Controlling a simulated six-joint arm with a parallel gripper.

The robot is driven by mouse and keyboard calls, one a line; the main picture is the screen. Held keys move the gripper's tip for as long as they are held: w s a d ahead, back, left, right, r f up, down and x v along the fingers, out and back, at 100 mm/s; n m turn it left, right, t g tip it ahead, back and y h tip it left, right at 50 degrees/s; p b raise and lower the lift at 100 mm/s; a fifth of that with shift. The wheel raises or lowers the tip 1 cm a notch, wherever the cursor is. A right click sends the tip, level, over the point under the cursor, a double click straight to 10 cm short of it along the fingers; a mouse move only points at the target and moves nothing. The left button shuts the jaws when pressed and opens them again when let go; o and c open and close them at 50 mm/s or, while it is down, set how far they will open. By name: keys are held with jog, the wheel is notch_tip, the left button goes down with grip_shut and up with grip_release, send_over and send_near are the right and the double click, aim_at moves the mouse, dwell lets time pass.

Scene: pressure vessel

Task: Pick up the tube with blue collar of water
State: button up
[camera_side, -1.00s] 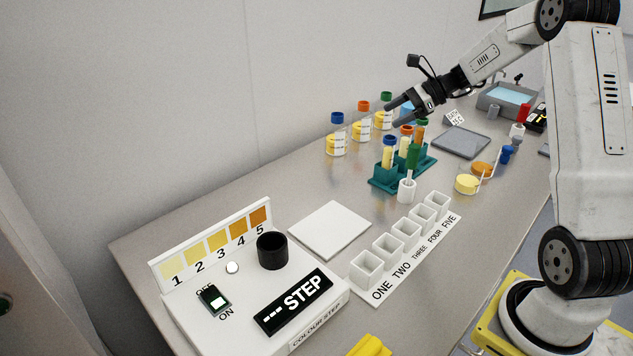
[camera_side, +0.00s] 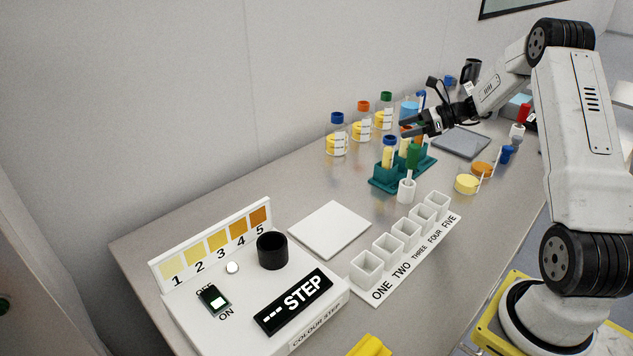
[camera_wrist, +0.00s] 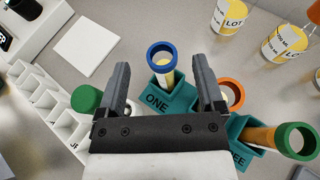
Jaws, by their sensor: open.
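The tube with the blue collar (camera_side: 389,153) stands upright in the front-left slot of the teal rack (camera_side: 378,184), with pale yellow contents. In the wrist view its blue collar (camera_wrist: 161,53) lies between and slightly beyond my fingertips, above the slot marked ONE. My gripper (camera_side: 404,130) is open and empty, just above and beside the collar in the side view. In the wrist view my gripper (camera_wrist: 158,70) has a finger on each side of the tube, and I see no clear contact. An orange-collared tube (camera_wrist: 233,92) is close to the right finger.
A green-collared tube (camera_wrist: 295,141) with orange-brown contents stands in the rack. A green-topped item (camera_wrist: 87,99) is close to the left finger. Labelled bottles (camera_side: 337,135) stand behind the rack. White cups (camera_side: 366,268) and a white pad (camera_side: 330,228) lie nearer the front.

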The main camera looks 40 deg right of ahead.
aim_at(388, 152)
jog(key=shift+f, duration=2.45)
jog(key=shift+f+x, duration=0.25)
jog(key=shift+x, duration=1.1)
jog(key=shift+f+x, duration=0.3)
jog(key=shift+x, duration=1.05)
jog(key=shift+s+d, duration=0.15)
grip_shut()
